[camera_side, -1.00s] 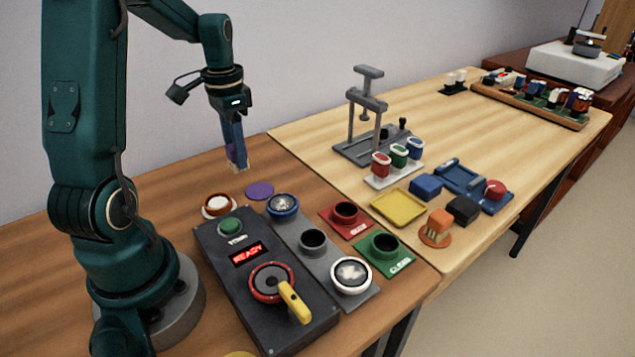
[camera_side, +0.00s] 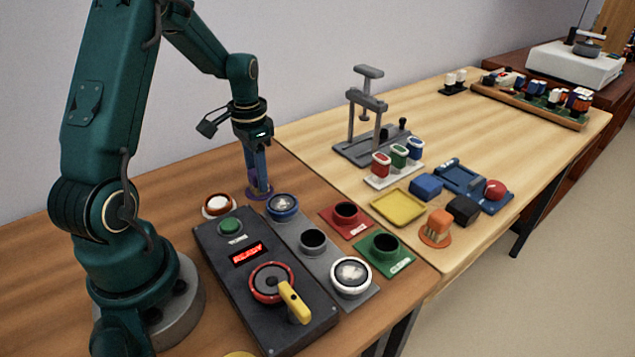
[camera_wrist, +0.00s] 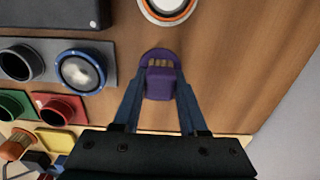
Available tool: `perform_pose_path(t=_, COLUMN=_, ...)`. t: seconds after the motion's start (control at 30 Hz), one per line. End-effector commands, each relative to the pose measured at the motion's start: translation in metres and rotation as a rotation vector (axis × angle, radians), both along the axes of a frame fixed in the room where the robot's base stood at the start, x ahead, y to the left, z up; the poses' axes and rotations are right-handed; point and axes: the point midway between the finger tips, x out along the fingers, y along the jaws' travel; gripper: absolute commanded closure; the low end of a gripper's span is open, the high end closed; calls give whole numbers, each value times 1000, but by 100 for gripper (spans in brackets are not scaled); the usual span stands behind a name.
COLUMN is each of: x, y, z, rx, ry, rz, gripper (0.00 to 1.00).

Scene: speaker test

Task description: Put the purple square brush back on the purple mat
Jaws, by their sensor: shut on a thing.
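My gripper (camera_side: 256,180) points down over the purple mat (camera_side: 259,194) on the brown table. In the wrist view its blue fingers (camera_wrist: 160,103) are shut on the purple square brush (camera_wrist: 160,84), one finger on each side. The brush's pale bristles face the round purple mat (camera_wrist: 160,54), whose far rim shows beyond them. The brush is over the mat; whether the bristles touch it I cannot tell. In the side view the fingers mostly hide the brush.
The dark control box (camera_side: 262,285) is in front. Bare wood lies behind the mat.

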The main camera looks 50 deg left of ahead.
Motion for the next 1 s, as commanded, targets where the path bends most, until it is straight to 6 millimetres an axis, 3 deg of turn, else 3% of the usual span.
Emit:
perform_pose_path(t=0.03, x=0, y=0, z=-1, rx=-1, ry=1, rz=0, gripper=51)
perform_pose_path(t=0.1, x=0, y=0, z=-1, rx=-1, ry=1, rz=0, gripper=28)
perform_pose_path(t=0.53, x=1, y=0, z=8, rx=2, ry=-2, rz=0, gripper=28)
perform_pose_path(t=1.0, x=1, y=0, z=99, rx=4, ry=-5, rz=0, gripper=28)
